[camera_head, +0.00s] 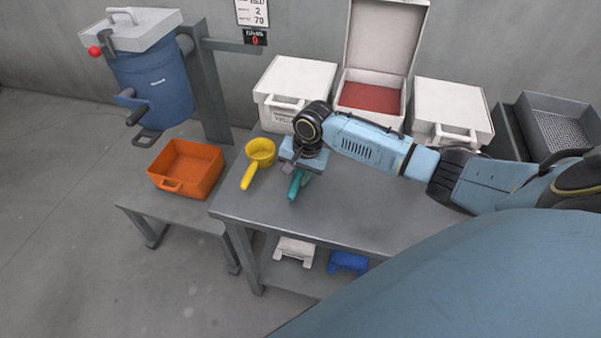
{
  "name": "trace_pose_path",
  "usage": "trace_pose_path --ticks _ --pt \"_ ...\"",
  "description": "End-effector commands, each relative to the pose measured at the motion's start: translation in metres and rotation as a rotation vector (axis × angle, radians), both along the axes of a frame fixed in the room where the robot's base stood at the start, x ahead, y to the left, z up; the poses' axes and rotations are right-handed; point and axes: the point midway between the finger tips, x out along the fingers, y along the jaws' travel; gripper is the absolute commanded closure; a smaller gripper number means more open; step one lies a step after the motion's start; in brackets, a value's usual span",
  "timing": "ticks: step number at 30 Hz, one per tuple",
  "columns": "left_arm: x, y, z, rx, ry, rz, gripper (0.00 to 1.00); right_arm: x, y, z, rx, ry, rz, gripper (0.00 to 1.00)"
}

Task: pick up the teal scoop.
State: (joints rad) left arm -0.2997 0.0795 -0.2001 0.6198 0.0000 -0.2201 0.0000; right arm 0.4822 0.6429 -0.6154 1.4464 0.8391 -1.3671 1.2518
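The teal scoop (294,187) is on the grey table, left of the middle. Its handle points toward the table's front edge, and the rest of it is mostly hidden under my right gripper. My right arm comes in from the right, and my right gripper (299,170) is directly over the scoop, pointing down. The gripper's body covers its fingers, so I cannot tell whether they are open, shut, or touching the scoop. My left gripper is not in view.
A yellow scoop (260,153) lies close left of the gripper. An orange bin (186,168) sits on a lower stand at left. White boxes (296,79) line the table's back, one open with a red inside (371,97). The table's front middle is clear.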

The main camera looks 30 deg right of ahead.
Motion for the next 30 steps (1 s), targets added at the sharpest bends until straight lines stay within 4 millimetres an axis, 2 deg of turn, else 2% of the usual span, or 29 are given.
trace_pose_path --ticks 1,6,14,21,30 --pt "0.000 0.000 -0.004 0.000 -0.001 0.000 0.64 0.000 0.001 -0.011 0.000 0.004 0.000 0.72" --pt "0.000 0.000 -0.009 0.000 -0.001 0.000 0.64 0.003 0.003 -0.030 -0.001 0.001 0.000 0.72" --pt "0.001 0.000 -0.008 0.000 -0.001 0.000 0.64 0.004 0.003 -0.033 -0.001 0.001 0.000 0.72" --pt "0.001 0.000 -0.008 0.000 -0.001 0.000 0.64 0.004 0.003 -0.033 -0.001 0.000 0.000 1.00" --pt "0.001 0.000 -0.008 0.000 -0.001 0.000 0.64 0.004 0.003 -0.031 -0.001 -0.001 0.001 1.00"
